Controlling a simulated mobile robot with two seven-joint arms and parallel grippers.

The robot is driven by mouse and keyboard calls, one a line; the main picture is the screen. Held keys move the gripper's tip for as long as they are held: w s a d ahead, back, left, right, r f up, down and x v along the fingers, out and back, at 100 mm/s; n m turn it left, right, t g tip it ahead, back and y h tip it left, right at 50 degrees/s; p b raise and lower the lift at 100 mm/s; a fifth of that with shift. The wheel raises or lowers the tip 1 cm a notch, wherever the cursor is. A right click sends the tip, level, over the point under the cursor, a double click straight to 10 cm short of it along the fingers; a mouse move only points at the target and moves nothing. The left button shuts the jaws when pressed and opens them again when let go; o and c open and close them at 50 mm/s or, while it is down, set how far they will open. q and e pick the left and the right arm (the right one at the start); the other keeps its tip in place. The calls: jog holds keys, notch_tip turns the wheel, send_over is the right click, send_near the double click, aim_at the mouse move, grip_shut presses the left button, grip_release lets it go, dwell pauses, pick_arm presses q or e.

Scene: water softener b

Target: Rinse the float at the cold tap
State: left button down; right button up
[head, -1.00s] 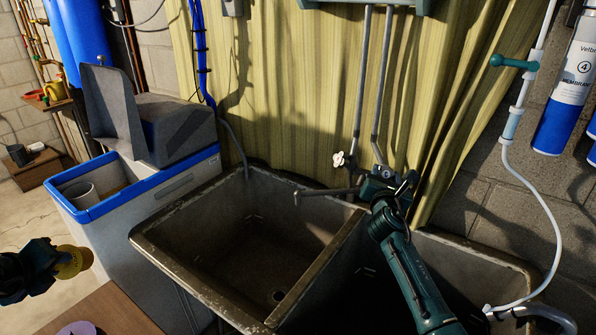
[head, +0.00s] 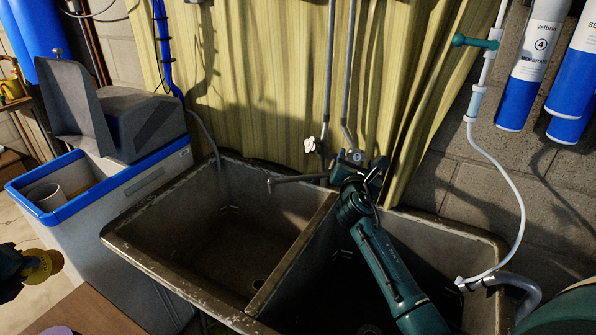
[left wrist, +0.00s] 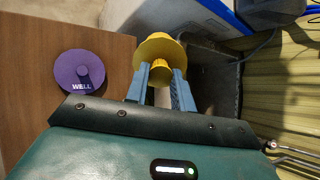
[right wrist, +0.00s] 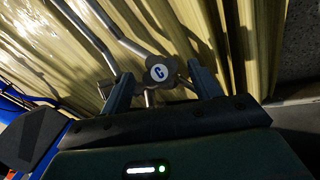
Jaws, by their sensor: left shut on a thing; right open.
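The yellow float (head: 42,265), a spool-like piece with a round flange, is held in my left gripper (head: 28,268) at the left edge of the head view. In the left wrist view the float (left wrist: 158,52) sits between the shut fingers (left wrist: 160,80). In the head view my right gripper (head: 362,172) is at this tap. The spout (head: 295,180) points over the left basin; I see no water running from it.
A two-basin sink (head: 215,235) stands in the middle, with a second tap handle (head: 315,146) behind it. A softener cabinet with a blue rim (head: 115,185) is to its left. A purple disc marked WELL (left wrist: 80,72) lies on a wooden top (left wrist: 35,45). A white hose (head: 515,190) hangs right.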

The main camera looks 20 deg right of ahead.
jog(key=v, duration=1)
jog(key=shift+s+a, duration=0.15)
jog(key=shift+a, duration=0.05)
jog(key=shift+f, duration=0.1)
